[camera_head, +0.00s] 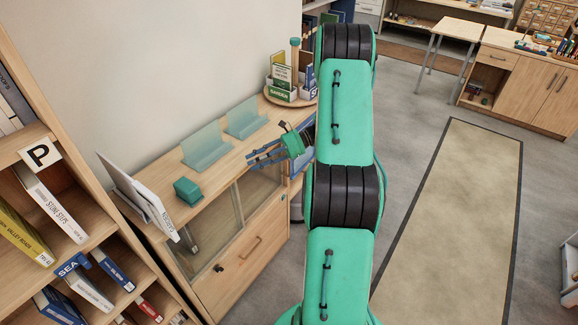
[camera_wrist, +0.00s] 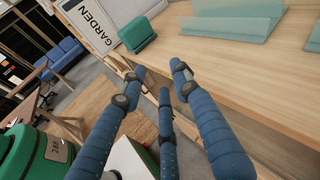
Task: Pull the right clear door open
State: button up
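The low wooden cabinet (camera_head: 235,140) stands along the wall, with two clear panes in its upper front. The right clear door (camera_head: 262,186) looks shut; my gripper is above it. The left clear pane (camera_head: 215,248) is nearer the camera.
On the cabinet top are a green box (camera_head: 187,190), a GARDEN sign (camera_head: 150,210), two teal stands (camera_head: 205,147) and a round tray (camera_head: 275,97) of cards. A drawer handle (camera_head: 252,247) sits below the panes. A bookshelf (camera_head: 45,160) stands left; the floor right (camera_head: 455,200) is clear.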

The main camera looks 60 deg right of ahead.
jog(key=s+d+f+m+t+h, duration=0.3)
jog(key=d+f+m, duration=0.1)
jog(key=d+f, duration=0.3)
jog(key=s+d+f+m+t+h, duration=0.3)
jog(key=d+f, duration=0.5)
jog(key=d, duration=0.3)
jog(key=s+d+f+m+t+h, duration=0.2)
jog(key=s+d+f+m, duration=0.3)
jog(key=d+f, duration=0.3)
jog(key=shift+d+f+t+h, duration=0.25)
jog(key=shift+d+t+h, duration=0.2)
jog(key=shift+d, duration=0.55)
jog(key=shift+w, duration=0.2)
jog(key=b, duration=0.2)
send_over(289, 176)
jog(key=shift+w+d, duration=0.1)
grip_shut()
